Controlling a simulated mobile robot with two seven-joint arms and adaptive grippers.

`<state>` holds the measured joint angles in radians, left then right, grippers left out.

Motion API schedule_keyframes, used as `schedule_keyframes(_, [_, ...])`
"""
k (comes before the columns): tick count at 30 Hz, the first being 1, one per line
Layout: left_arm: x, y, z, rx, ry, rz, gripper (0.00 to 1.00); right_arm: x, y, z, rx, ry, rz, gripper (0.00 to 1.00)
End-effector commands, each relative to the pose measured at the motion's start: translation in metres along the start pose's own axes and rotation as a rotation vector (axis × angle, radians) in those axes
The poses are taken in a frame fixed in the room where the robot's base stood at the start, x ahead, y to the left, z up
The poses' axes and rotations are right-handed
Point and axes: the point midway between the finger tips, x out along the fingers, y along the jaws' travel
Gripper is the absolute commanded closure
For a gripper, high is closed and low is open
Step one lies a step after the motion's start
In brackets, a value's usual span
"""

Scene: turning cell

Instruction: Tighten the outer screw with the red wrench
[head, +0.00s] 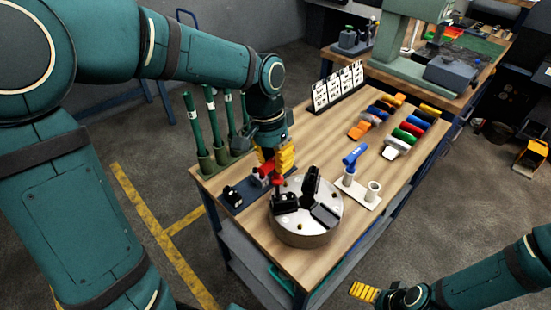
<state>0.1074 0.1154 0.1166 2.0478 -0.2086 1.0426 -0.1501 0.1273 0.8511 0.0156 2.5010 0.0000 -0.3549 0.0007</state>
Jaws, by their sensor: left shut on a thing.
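My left gripper (283,158) is at the far left edge of the round metal chuck (304,232), its yellow fingers pointing down. It is shut on the red wrench (278,180), which is mostly hidden by the fingers; its lower end is close to a black jaw of the chuck. I cannot tell whether it sits on a screw. The outer screw cannot be made out. My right gripper (363,291) is low in the picture, off the bench, with yellow fingers seen side-on; its opening is unclear.
A blue-handled wrench (355,157) stands in a white holder (362,194) beside an empty cup (373,188). Green posts (212,122) line the bench's left edge. Coloured tools (408,132) and a picture stand (338,88) are farther back. Bare wood lies between.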

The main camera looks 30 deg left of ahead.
Motion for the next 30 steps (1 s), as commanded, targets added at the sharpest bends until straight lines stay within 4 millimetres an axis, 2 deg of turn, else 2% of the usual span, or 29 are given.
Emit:
schedule_keyframes(5, [-0.001, 0.0, 0.0, 0.02, -0.004, 0.0, 1.0, -0.002, -0.001, 0.0, 0.0, 0.0, 0.0, 0.0])
schedule_keyframes(16, [-0.001, 0.0, -0.001, 0.217, -0.043, 0.001, 1.0, -0.013, -0.005, -0.001, 0.0, 0.0, 0.0, 0.0])
schedule_keyframes(30, [-0.001, -0.001, -0.001, 0.271, -0.053, 0.001, 1.0, -0.016, -0.006, -0.002, 0.0, 0.0, 0.0, 0.0])
